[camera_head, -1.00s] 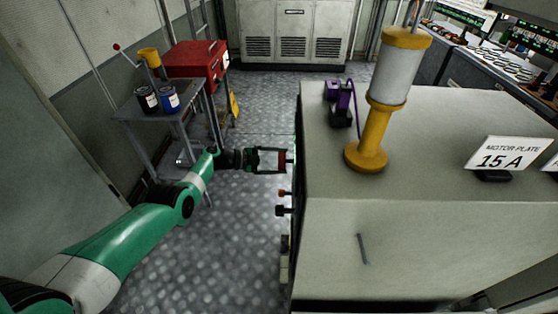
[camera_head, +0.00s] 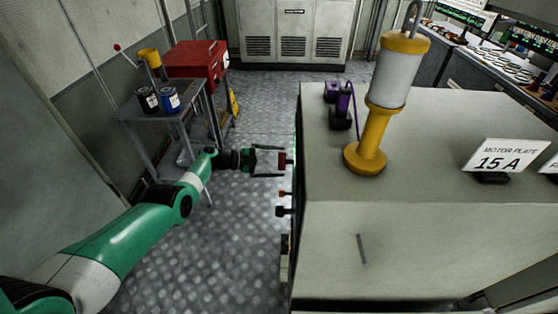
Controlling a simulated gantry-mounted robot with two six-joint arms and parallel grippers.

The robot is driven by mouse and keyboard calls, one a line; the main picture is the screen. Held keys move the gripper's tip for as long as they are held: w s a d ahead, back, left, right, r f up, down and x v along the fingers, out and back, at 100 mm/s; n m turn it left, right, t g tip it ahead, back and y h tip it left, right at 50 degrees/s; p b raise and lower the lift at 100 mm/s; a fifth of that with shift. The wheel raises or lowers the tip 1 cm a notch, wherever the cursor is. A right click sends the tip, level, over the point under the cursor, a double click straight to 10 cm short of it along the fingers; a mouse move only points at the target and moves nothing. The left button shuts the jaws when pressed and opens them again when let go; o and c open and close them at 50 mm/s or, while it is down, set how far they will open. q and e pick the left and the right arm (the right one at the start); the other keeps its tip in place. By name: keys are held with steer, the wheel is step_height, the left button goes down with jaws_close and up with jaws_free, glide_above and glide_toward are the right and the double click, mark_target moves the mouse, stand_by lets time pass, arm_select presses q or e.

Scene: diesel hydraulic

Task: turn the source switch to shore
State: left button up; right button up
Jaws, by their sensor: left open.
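My left gripper (camera_head: 270,161) is at the end of the green and white arm, beside the left side of the grey cabinet (camera_head: 400,240). Its two fingers are apart and point right toward a red and black knob (camera_head: 284,160) on that side face. The fingertips are close to the knob; I cannot tell if they touch it. Lower on the same face are a small red knob (camera_head: 284,194) and a black knob (camera_head: 283,211). The cabinet face is seen nearly edge-on, so labels and switch positions are hidden. My right gripper is not in view.
On the cabinet top stand a yellow and white lamp (camera_head: 372,140), a purple device (camera_head: 340,105) and a "MOTOR PLATE 15 A" sign (camera_head: 505,154). A cart (camera_head: 150,112) with two cans and a red toolbox (camera_head: 196,62) are at left. Metal floor lies clear between cart and cabinet.

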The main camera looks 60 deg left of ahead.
arm_select(q)
steer(key=p+v, duration=0.4)
steer(key=v, duration=0.6)
steer(key=shift+s, duration=0.3)
steer(key=shift+w+r, duration=0.1)
steer(key=shift+r, duration=0.1)
